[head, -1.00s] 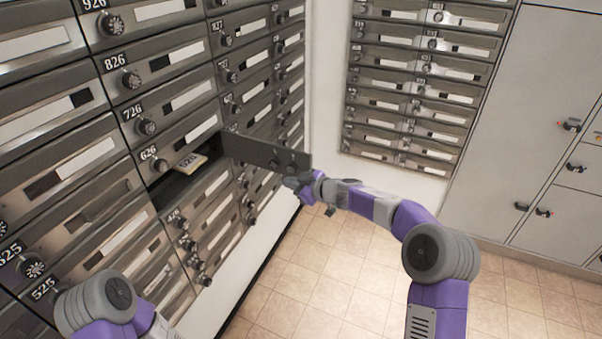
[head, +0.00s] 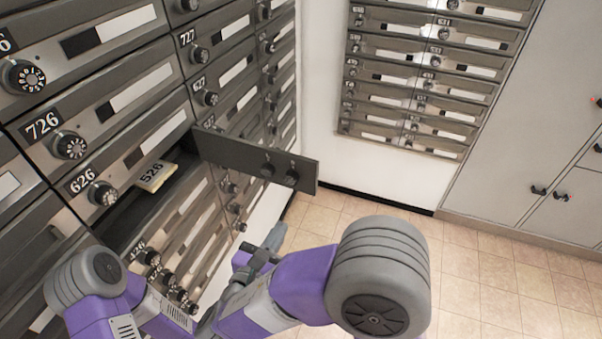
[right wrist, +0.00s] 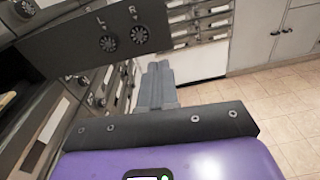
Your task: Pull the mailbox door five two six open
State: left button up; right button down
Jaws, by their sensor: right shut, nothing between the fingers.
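The mailbox door (head: 255,160) of compartment 526 stands swung out from the left wall of mailboxes, its flat panel reaching right with two knobs on it. In the right wrist view the door (right wrist: 85,45) fills the upper left, with knobs marked L and R.
Closed mailboxes with dials, such as 626 (head: 95,190) and 726 (head: 65,140), surround the opening. A second mailbox bank (head: 410,90) is on the back wall, with grey cabinets (head: 535,120) at right. The tiled floor (head: 480,280) is clear.

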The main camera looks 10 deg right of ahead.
jog(key=r, duration=0.1)
jog(key=b, duration=0.1)
send_near(312, 178)
jog(key=shift+n+t+h, duration=0.3)
jog(key=shift+h, duration=0.1)
jog(key=x, duration=0.6)
jog(key=shift+w+d+f, duration=0.15)
jog(key=shift+w+f, duration=0.2)
jog(key=shift+w, duration=0.05)
